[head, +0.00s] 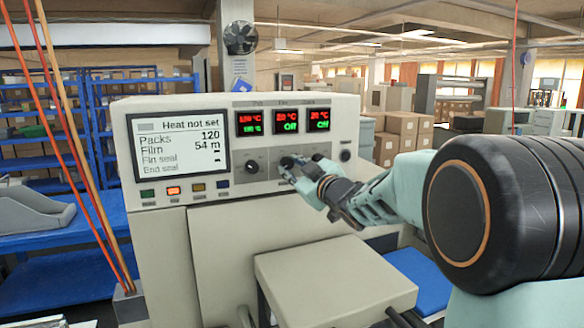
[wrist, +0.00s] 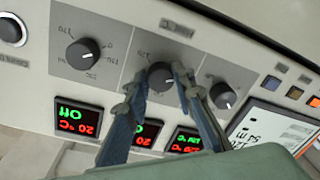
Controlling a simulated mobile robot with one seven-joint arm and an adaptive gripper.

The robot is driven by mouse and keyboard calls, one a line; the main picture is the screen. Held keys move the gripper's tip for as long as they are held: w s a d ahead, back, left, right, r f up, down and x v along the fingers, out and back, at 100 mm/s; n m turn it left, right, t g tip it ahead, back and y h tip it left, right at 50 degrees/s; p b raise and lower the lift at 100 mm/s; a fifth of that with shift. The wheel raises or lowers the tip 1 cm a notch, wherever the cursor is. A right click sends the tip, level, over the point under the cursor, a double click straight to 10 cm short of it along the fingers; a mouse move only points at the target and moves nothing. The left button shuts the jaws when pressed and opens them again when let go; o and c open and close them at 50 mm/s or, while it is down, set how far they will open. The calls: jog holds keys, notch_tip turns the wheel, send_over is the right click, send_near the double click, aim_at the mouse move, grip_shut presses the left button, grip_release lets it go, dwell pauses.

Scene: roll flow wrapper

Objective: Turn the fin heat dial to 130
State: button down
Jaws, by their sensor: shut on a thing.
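The fin heat dial (wrist: 160,75) is the middle of three black dials on the panel in the wrist view, which shows the panel upside down. My gripper (wrist: 161,76) has its fingertips on either side of this dial and is shut on it. The dial's pointer and part of its scale are hidden by the fingers. In the head view my gripper (head: 288,165) is at the middle dial and covers most of it. The middle display (head: 285,123) shows a red reading of about 20 °C above a green "Off".
The left dial (head: 252,167) is free; the right dial (wrist: 83,53) shows in the wrist view. A round button (head: 345,155) sits at the panel's right end. The screen (head: 180,146) reads "Heat not set". A pale box-shaped surface (head: 335,285) stands below my arm.

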jog(key=m, duration=0.4)
jog(key=m+t, duration=0.1)
jog(key=m, duration=0.5)
jog(key=shift+a+f, duration=0.1)
jog(key=m, duration=0.5)
jog(key=shift+a+m+h, duration=0.1)
jog(key=shift+m+h, duration=0.3)
jog(key=m, duration=0.4)
jog(key=shift+s+m+p, duration=0.1)
jog(key=shift+m+p, duration=0.2)
jog(key=shift+p, duration=0.1)
jog(key=shift+m, duration=0.3)
jog(key=c, duration=1.6)
grip_release()
jog(key=v, duration=1.2)
jog(key=shift+s+a+f, duration=0.1)
jog(key=shift+a, duration=0.15)
